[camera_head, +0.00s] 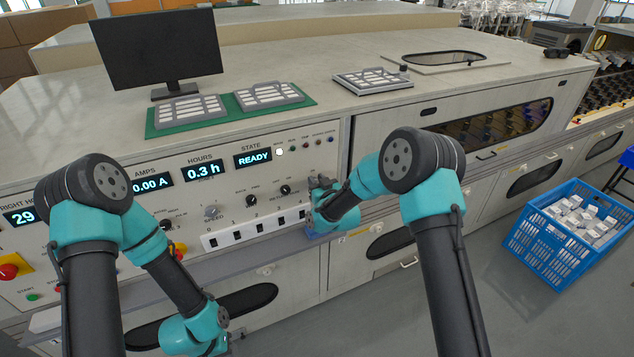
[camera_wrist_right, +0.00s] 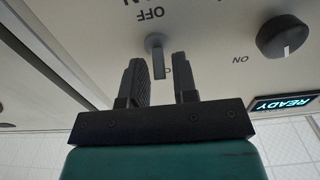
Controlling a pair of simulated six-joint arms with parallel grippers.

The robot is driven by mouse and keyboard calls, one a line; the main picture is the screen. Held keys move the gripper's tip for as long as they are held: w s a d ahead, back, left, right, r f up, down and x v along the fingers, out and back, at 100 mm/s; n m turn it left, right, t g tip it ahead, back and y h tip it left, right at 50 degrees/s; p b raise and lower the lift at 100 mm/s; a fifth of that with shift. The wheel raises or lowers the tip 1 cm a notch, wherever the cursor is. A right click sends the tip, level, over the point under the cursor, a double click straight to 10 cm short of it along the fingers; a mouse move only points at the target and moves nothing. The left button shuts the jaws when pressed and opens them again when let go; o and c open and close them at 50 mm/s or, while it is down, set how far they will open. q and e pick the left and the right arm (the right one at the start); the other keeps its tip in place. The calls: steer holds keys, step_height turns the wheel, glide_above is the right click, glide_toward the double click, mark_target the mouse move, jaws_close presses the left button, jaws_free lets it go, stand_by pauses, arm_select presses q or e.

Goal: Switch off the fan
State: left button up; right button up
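The fan switch is a small grey toggle lever (camera_wrist_right: 156,55) on the pale panel in the right wrist view, with an upside-down OFF label above it. Its tip points away from that label in the picture. My right gripper (camera_wrist_right: 160,82) is open, with one finger on each side of the lever tip. I cannot tell whether either finger touches it. In the head view my right gripper (camera_head: 322,188) is at the right end of the control panel and hides the switch. My left arm's wrist hangs low at the bottom left; its fingers cannot be made out.
A dark knob (camera_wrist_right: 285,37) and the READY display (camera_wrist_right: 283,103) are beside the switch in the wrist view.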

jaws_close()
steer(key=shift+f, duration=0.15)
steer(key=shift+s+f+t+y, duration=0.1)
steer(key=shift+f+t+y, duration=0.25)
steer(key=shift+t, duration=0.7)
steer(key=shift+w+f+t+y, duration=0.1)
steer(key=shift+f+t+y, duration=0.3)
steer(key=shift+t, duration=0.7)
steer(key=shift+s+f+t+y, duration=0.15)
steer(key=shift+t+y, duration=0.3)
steer(key=shift+t, duration=0.6)
